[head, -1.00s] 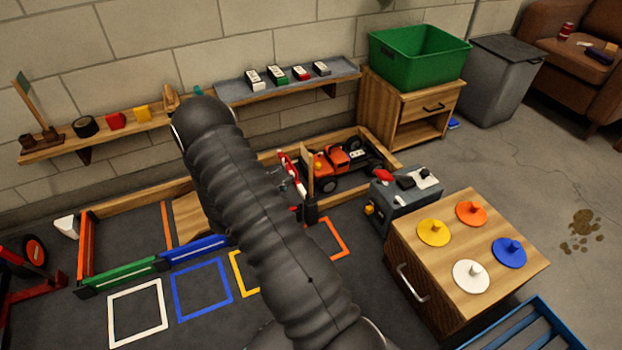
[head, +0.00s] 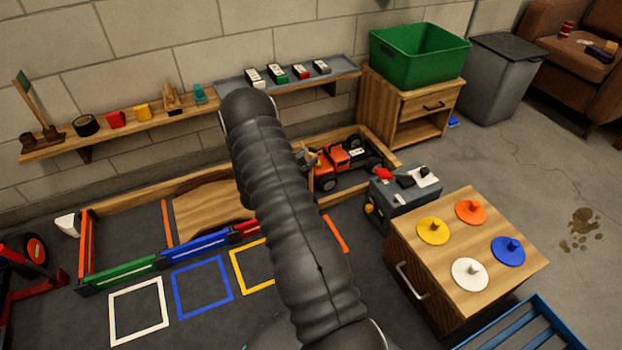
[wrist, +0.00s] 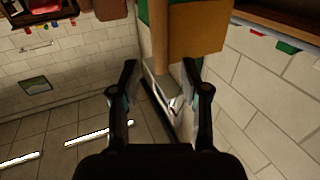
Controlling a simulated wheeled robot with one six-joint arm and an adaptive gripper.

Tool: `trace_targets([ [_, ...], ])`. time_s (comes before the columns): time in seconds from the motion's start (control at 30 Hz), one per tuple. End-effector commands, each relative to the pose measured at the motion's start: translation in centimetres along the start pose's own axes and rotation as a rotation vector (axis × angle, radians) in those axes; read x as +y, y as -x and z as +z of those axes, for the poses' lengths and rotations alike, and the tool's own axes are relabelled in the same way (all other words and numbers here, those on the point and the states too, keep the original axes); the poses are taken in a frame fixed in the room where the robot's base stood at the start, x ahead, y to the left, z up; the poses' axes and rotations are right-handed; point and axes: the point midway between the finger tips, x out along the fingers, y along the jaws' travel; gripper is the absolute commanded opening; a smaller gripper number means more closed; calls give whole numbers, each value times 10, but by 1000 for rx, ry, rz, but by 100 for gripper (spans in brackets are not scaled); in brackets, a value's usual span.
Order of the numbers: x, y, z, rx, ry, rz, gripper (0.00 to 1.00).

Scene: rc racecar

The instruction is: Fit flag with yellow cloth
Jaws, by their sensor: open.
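In the wrist view, my gripper (wrist: 161,76) has its two fingers spread apart. A wooden pole (wrist: 159,38) with a flat tan-yellow panel (wrist: 198,30) beside it, seemingly the flag, shows beyond and between the fingertips. The pole runs down to a grey-white piece between the fingers; I cannot tell whether anything touches them. In the head view, the orange truck (head: 338,158) stands inside a wooden frame, partly hidden by my arm. My gripper is mostly hidden there, behind my arm beside the truck.
A wall shelf (head: 60,148) holds a flag with green cloth (head: 24,88), tape and blocks. A grey tool case (head: 402,198) stands beside a wooden cabinet (head: 440,245) with coloured knobbed discs. Low barriers (head: 125,272) edge the dark mat. The concrete floor at right is mostly free.

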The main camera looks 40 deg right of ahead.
Motion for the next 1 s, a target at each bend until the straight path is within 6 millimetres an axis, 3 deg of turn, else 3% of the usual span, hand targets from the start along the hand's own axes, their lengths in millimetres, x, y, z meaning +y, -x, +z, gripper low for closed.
trace_targets([
  [0.2,0,-27,1,-1,1,2,46],
  [0.4,-1,-28,1,-1,1,0,46],
  [0.47,-1,-28,1,-1,1,0,36],
  [0.6,-1,-28,1,-1,1,0,1],
  [1.0,-1,-28,0,0,1,0,0],
])
